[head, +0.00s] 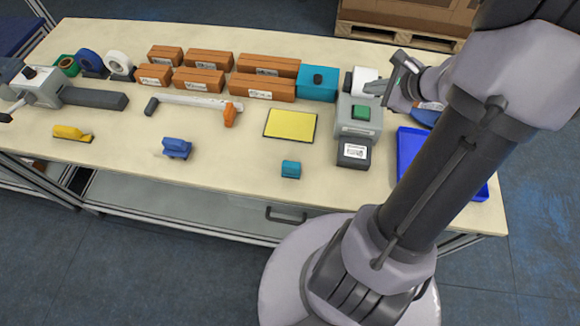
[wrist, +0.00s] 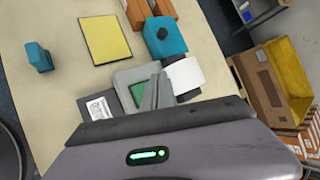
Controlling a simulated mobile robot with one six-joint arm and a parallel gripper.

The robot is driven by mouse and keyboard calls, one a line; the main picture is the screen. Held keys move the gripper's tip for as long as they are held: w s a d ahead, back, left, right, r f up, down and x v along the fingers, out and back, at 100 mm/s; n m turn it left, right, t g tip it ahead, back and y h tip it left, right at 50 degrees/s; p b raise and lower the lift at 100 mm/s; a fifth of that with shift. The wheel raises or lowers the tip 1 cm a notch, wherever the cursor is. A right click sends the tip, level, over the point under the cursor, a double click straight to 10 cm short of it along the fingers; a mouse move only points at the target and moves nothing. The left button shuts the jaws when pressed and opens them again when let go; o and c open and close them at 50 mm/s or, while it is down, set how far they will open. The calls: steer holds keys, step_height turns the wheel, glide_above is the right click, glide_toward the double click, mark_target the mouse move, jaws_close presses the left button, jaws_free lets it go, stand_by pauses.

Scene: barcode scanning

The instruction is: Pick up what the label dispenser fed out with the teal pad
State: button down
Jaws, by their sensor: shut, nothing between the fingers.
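The label dispenser (head: 347,117) is a grey machine with a green button and a white roll (head: 362,80) behind it. A white printed label (head: 355,151) shows at its front end; the label also shows in the wrist view (wrist: 99,108). The small teal pad (head: 291,168) stands apart on the table, to the front left of the dispenser; it also shows in the wrist view (wrist: 39,58). My gripper (head: 390,80) is shut and empty above the dispenser's back end. In the wrist view its fingers (wrist: 156,90) hide part of the dispenser.
A yellow mat (head: 290,124) lies left of the dispenser. A teal block with a dark knob (head: 317,83) and several brown boxes (head: 200,80) stand behind. A blue tray (head: 408,160) lies right, partly hidden by my arm. Table around the teal pad is clear.

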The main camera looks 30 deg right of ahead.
mark_target(291, 164)
stand_by(0.3)
